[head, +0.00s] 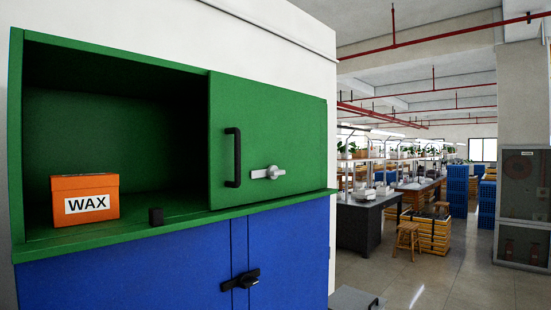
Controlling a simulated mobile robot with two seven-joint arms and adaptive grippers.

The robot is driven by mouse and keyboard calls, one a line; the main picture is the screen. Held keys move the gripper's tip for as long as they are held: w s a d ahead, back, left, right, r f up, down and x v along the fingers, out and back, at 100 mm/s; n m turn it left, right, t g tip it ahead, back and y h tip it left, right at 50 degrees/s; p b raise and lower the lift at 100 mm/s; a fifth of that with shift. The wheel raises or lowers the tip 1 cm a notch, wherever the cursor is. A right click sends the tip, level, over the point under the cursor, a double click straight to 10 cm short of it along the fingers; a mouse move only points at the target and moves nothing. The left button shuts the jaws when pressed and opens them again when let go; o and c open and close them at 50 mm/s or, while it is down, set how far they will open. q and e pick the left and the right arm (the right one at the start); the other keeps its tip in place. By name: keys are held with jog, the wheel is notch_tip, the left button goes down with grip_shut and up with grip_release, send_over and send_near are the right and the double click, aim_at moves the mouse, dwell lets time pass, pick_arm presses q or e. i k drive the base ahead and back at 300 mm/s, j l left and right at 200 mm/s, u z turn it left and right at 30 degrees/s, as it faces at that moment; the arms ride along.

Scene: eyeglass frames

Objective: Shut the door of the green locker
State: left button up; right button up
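The green locker (110,60) fills the left of the head view, on top of a blue cabinet. Its green door (265,125) covers the right part of the front and looks like a sliding panel. The left part stands open. The door has a black vertical handle (233,157) near its left edge and a silver latch (268,173) near its middle. An orange box marked WAX (85,199) sits inside at the left. Neither of my grippers shows in the view.
The blue cabinet (130,272) below has a black latch (241,281). Floor space (440,284) lies to the right of the locker. Workbenches (358,222), a wooden stool (407,238) and yellow crates (434,236) stand farther back.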

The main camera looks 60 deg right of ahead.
aim_at(253, 125)
jog(key=l+z, duration=0.2)
jog(key=z, duration=1.5)
jog(key=i+z, duration=0.2)
jog(key=i, duration=0.5)
jog(key=l, duration=0.1)
